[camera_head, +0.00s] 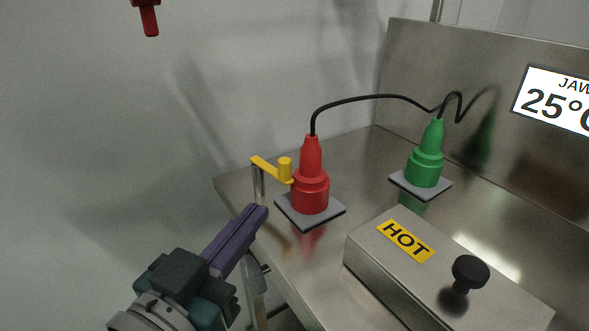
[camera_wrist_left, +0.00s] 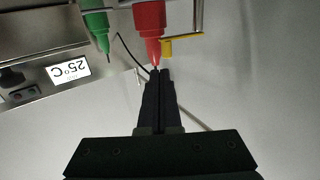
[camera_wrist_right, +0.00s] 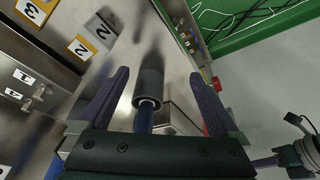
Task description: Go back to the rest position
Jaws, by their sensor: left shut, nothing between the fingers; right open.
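My left gripper (camera_head: 262,211) is shut and empty in the head view, its purple fingers together near the left edge of the steel bench. In the left wrist view its dark fingers (camera_wrist_left: 160,74) meet, with the red plug beyond their tips. My right gripper (camera_wrist_right: 158,74) shows only in the right wrist view. It is open, its two purple fingers spread wide. A dark grey cylinder (camera_wrist_right: 149,78) with a blue stem shows between the fingers; I cannot tell how far away it is. The right arm is not seen in the head view.
A red plug (camera_head: 310,190) and a green plug (camera_head: 425,168) stand on grey plates on the steel bench (camera_head: 355,158), joined by a black cable. A yellow lever (camera_head: 268,168) is beside the red plug. A HOT-labelled lid (camera_head: 380,252) with a black knob is at the front right.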

